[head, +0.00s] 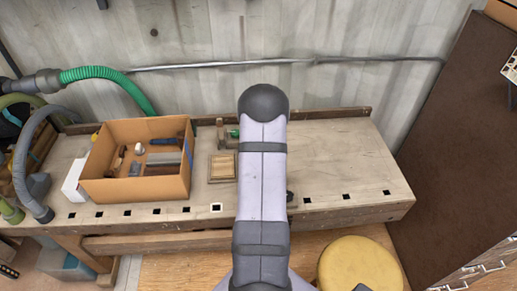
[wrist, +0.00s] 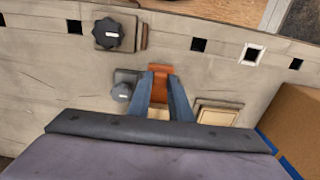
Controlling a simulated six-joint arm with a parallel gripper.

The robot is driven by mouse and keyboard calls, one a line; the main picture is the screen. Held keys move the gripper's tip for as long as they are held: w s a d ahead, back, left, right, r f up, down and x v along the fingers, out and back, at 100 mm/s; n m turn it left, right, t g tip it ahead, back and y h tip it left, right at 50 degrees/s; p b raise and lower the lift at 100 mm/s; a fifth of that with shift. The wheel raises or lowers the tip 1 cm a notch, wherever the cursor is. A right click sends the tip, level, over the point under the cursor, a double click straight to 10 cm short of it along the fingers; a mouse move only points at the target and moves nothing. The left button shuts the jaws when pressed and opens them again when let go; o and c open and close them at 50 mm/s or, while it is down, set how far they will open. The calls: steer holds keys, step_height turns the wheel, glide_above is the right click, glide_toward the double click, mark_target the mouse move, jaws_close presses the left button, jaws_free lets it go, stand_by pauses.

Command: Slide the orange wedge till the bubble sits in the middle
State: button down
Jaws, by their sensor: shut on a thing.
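The orange wedge (wrist: 160,72) sits on the workbench in the wrist view, between the tips of my gripper (wrist: 161,79). My gripper is shut on it, with one blue-grey finger along each side. A pale wooden piece (wrist: 158,113) shows between the fingers, nearer the wrist. No bubble can be made out in either view. In the head view my arm hides the wedge and my gripper; a small green part (head: 233,133) shows beside the arm, and I cannot tell whether it belongs to the level.
A dark knob on a block (wrist: 120,34) and a smaller grey knob (wrist: 121,92) stand close by. A framed wooden plate (head: 222,167) lies beside my arm. A cardboard box (head: 135,188) with tools stands left on the workbench (head: 345,165), whose right part is clear.

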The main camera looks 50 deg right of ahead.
steer(key=shift+s+a, duration=0.2)
stand_by(1.1)
steer(key=c, duration=1.5)
jaws_free()
steer(key=shift+c, duration=0.2)
steer(key=shift+r, duration=0.15)
steer(key=shift+r+p, duration=2.8)
steer(key=shift+r, duration=0.6)
